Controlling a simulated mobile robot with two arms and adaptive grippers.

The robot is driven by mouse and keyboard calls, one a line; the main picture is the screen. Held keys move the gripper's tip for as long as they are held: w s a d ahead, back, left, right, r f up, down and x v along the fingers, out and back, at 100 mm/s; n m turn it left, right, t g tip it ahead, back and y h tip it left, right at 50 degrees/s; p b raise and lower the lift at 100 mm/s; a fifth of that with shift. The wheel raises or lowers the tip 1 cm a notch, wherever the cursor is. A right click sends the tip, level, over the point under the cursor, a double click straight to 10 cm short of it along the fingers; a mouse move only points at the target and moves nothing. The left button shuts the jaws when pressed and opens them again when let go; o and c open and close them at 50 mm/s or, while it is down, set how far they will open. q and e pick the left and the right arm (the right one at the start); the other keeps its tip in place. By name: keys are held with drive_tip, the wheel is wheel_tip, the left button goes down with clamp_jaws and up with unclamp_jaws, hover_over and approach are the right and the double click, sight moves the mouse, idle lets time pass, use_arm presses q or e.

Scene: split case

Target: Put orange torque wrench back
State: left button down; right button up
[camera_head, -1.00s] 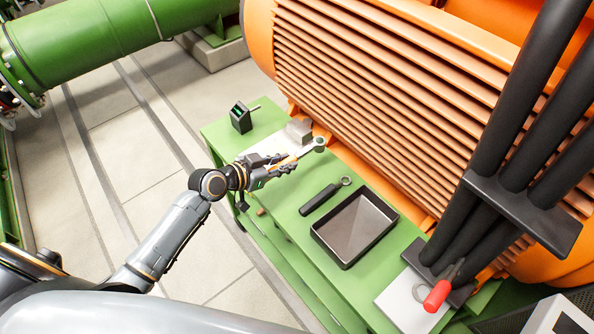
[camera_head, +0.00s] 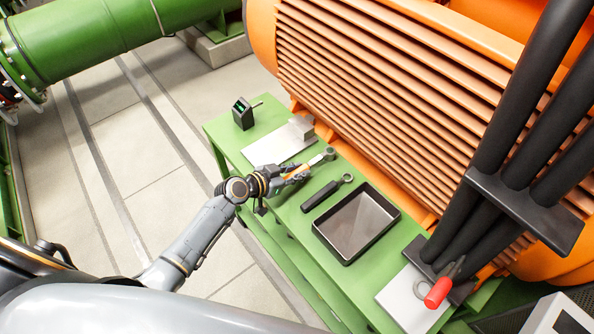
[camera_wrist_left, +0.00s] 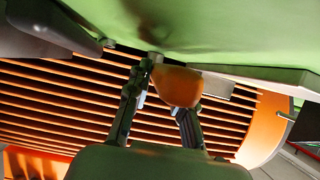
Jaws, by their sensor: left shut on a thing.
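The orange torque wrench (camera_head: 316,161) has an orange handle and a round grey head pointing to the upper right. My left gripper (camera_head: 290,175) is shut on its handle, over the green bench. The wrench lies between a pale plate and a black-handled wrench; I cannot tell whether it touches the bench. In the left wrist view the orange handle (camera_wrist_left: 178,86) sits between the fingers of my left gripper (camera_wrist_left: 162,92), close to the green bench surface. The fingers and palm hide part of the handle. My right gripper is not in view.
The black-handled wrench (camera_head: 320,196) and a black-rimmed tray (camera_head: 394,217) lie right of my gripper. The pale plate (camera_head: 262,153) with a grey block (camera_head: 301,127) and a dark device (camera_head: 243,114) are left. A red-handled tool (camera_head: 437,293) is at the right. The orange ribbed housing (camera_head: 390,105) borders the back.

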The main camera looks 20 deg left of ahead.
use_arm(q)
drive_tip(key=c, duration=1.2)
unclamp_jaws()
drive_tip(key=shift+f, duration=0.1)
drive_tip(key=shift+o, duration=0.2)
drive_tip(key=shift+r+p, duration=0.25)
drive_tip(key=shift+p, duration=0.05)
drive_tip(key=b+v, duration=0.1)
drive_tip(key=v, duration=1)
drive_tip(key=shift+s+f, duration=0.15)
drive_tip(key=shift+f, duration=0.05)
drive_tip(key=shift+s+a+r, duration=0.2)
drive_tip(key=shift+s+r, duration=0.05)
drive_tip(key=shift+s, duration=0.05)
